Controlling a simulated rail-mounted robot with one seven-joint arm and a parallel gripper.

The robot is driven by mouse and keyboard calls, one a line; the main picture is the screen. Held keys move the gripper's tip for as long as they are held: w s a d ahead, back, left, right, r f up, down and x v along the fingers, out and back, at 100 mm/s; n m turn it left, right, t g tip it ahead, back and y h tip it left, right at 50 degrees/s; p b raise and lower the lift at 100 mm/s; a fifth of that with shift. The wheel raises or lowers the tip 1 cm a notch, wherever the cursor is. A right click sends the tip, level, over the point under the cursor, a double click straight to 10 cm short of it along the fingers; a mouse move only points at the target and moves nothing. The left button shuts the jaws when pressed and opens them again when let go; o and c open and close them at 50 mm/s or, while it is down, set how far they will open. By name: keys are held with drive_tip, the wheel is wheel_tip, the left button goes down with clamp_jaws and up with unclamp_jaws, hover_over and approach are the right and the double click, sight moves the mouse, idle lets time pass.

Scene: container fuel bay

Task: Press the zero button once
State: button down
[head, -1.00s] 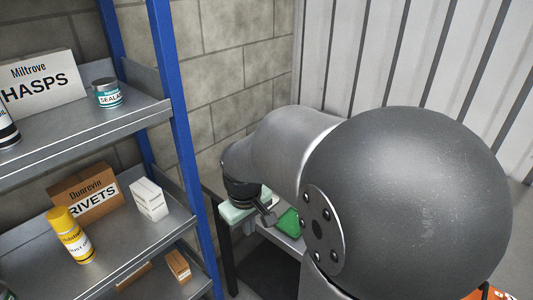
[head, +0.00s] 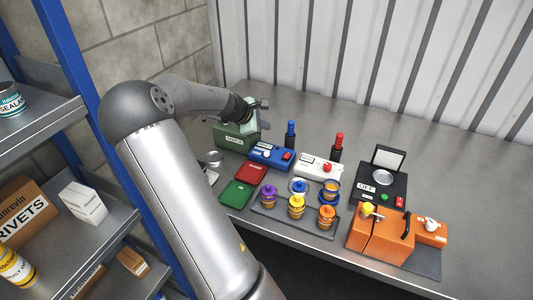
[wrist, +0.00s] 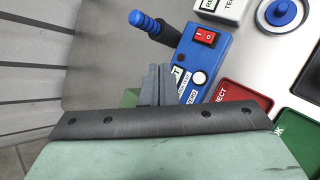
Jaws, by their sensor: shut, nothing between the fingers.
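The zero button appears to be the round white button (wrist: 199,78) on the blue box, beside a label reading ZERO in the wrist view. The blue box (head: 271,156) also has a red rocker switch (wrist: 205,37). It lies on the bench, and a blue-handled probe stands behind it (head: 290,134). My gripper (head: 264,124) is above the bench at the back left, over the green box and near the blue box. In the wrist view its grey fingers (wrist: 155,85) are together and empty, left of the white button. I cannot tell their height above the box.
A green box (head: 234,139) sits under my gripper. Red (head: 250,173) and green (head: 237,195) pads lie in front of the blue box. A white box with a red button (head: 318,166), a tray of several pots, a black scale (head: 382,188) and an orange unit (head: 380,236) stand rightward.

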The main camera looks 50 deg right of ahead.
drive_tip(key=shift+f, duration=0.1)
wheel_tip(320, 180, down, 9)
drive_tip(key=b, duration=0.6)
idle(2.0)
drive_tip(key=shift+f+b, duration=0.25)
drive_tip(key=shift+b, duration=0.05)
drive_tip(key=shift+f, duration=0.4)
idle(0.5)
drive_tip(key=shift+r, duration=0.15)
drive_tip(key=shift+r+p, duration=0.3)
drive_tip(key=shift+r, duration=0.4)
drive_tip(key=shift+r+p, duration=1.65)
drive_tip(key=shift+r, duration=0.85)
